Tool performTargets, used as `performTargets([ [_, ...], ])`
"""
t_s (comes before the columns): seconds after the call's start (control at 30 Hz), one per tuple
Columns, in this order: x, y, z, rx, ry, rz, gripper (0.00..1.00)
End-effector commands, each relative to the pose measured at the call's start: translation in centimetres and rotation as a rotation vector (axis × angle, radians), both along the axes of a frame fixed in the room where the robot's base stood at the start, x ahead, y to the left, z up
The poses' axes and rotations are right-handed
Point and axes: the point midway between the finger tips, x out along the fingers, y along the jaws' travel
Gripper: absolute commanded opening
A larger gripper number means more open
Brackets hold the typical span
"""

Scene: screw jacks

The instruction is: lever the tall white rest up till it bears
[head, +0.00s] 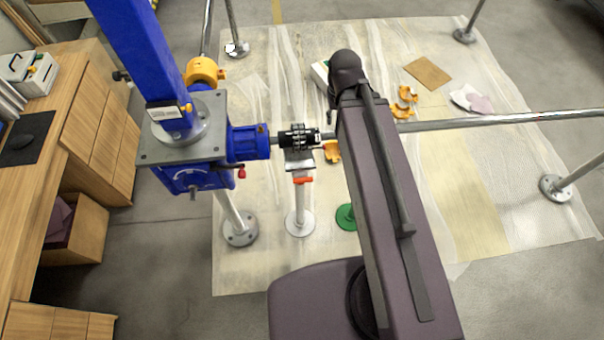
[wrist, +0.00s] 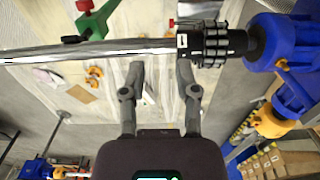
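The tall white rest (head: 298,202) stands upright on a round white foot in the head view. Its orange-red lever (head: 303,180) juts from the post, and its grey head (head: 299,159) lies just below the black coupling (head: 298,138). I cannot tell whether the head touches it. In the wrist view a pale grey part and a red piece (wrist: 172,22) beside the coupling (wrist: 212,45) seem to belong to this rest. My gripper (wrist: 161,66) is open and empty, its fingertips close to the shaft (wrist: 90,53). The arm hides it in the head view.
The blue screw jack (head: 190,160) joins the shaft left of the coupling. A green-footed rest (head: 345,217) is partly hidden by my arm. Orange parts (head: 406,98) and a brown sheet (head: 427,73) lie on the mat. A wooden bench (head: 60,150) stands left.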

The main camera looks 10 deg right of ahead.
Motion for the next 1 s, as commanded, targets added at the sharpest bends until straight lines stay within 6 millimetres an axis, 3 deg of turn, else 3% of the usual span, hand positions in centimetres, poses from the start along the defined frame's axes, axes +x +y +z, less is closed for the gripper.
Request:
performTargets([
  [0.37, 0.0, 0.0, 0.6, 0.0, 0.0, 0.0, 0.4],
  [0.4, 0.0, 0.0, 0.6, 0.0, 0.0, 0.0, 0.37],
  [0.53, 0.0, 0.0, 0.1, 0.0, 0.0, 0.0, 0.0],
  [0.7, 0.0, 0.0, -0.8, 0.0, 0.0, 0.0, 0.0],
  [1.0, 0.0, 0.0, -0.6, 0.0, 0.0, 0.0, 0.0],
])
